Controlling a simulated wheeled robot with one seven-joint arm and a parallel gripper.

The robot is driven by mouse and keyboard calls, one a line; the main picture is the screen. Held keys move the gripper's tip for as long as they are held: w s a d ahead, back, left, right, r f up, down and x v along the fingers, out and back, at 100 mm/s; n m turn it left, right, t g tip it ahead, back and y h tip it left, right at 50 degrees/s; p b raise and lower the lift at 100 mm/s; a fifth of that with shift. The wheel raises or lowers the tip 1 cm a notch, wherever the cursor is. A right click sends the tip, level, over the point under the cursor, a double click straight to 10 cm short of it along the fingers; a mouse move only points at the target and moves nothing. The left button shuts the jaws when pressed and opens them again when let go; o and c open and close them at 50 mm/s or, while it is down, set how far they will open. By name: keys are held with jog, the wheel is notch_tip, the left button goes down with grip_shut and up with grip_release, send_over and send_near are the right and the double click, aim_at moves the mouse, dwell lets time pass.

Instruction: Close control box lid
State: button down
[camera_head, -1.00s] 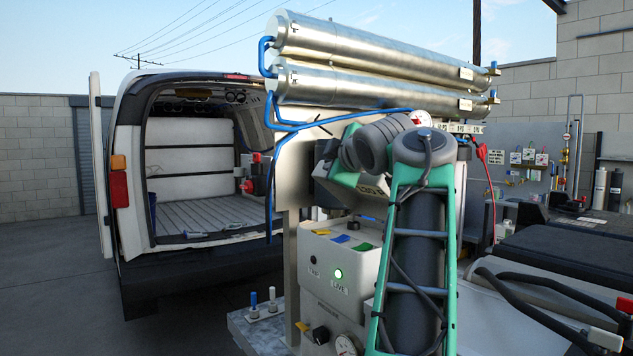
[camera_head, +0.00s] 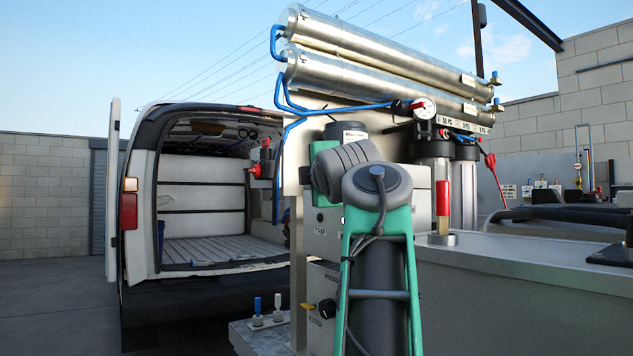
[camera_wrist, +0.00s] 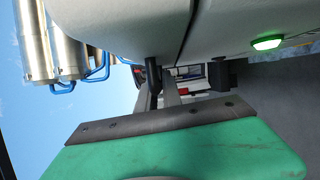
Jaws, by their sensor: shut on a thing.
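My gripper (camera_wrist: 160,85) reaches up to the casing near this seam, shut on what appears to be the lid's edge. The contact is partly hidden, and the fingertips are hidden in the head view.
Steel membrane tubes (camera_head: 385,65) with blue hoses lie above the box. A gauge (camera_head: 424,107) and filter housings (camera_head: 434,185) stand to its right. An open van (camera_head: 200,210) is behind at left. Small blue and white valves (camera_head: 268,312) stand at lower left. Open ground lies at far left.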

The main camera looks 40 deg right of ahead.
jog(key=shift+d+f, duration=0.1)
jog(key=shift+f, duration=0.15)
jog(key=c, duration=1.5)
grip_release()
jog(key=v, duration=0.7)
jog(key=shift+s, duration=0.35)
